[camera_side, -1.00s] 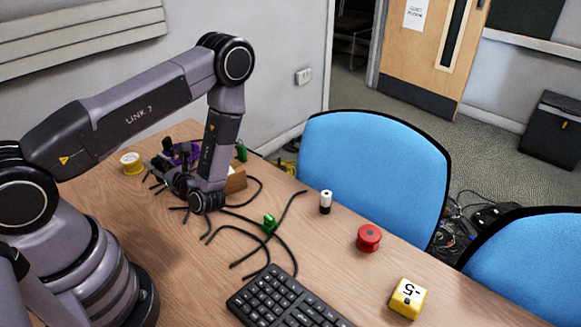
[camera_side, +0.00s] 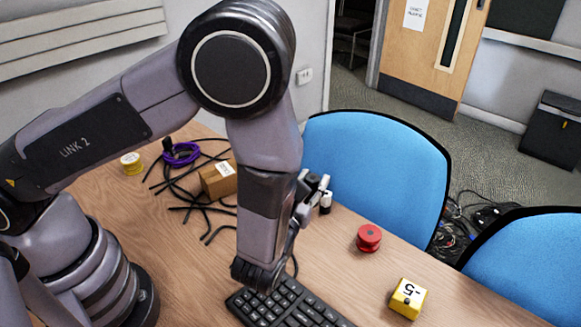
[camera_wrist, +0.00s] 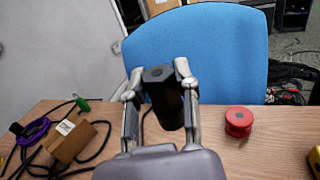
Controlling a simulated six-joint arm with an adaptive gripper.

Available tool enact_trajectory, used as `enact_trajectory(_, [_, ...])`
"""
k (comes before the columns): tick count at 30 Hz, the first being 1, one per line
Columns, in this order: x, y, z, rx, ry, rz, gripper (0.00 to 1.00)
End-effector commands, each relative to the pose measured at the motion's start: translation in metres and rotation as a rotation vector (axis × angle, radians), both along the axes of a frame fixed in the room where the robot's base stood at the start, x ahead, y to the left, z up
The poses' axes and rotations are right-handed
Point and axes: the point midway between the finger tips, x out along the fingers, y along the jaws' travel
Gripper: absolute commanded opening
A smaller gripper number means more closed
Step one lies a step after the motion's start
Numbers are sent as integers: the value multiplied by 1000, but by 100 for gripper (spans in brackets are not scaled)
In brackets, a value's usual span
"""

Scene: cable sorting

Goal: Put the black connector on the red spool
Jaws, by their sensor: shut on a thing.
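The black connector (camera_wrist: 165,98) is a dark cylinder held between the two fingers of my gripper (camera_wrist: 158,85) in the wrist view.
A yellow block (camera_side: 408,298) lies toward the table's right edge. A keyboard (camera_side: 300,310) is at the front. A cardboard box (camera_side: 218,180), purple cable coil (camera_side: 181,153) and black cables lie left. Blue chairs (camera_side: 380,165) stand beyond the table edge.

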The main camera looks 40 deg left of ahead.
Motion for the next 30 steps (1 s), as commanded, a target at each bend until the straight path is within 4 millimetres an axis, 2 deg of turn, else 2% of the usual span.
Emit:
enact_trajectory(1, [-2,-8,2,0,-3,-23,0])
enact_trajectory(5, [6,-20,-2,-1,-4,-42,0])
enact_trajectory(15, [80,-60,-39,-1,-7,-41,0])
enact_trajectory(18, [93,-67,-63,2,-3,-41,0])
enact_trajectory(24, [112,-78,-87,0,-4,-42,0])
enact_trajectory(28, [117,-81,-95,1,-4,-41,0])
enact_trajectory(30, [119,-82,-105,3,-2,-41,0])
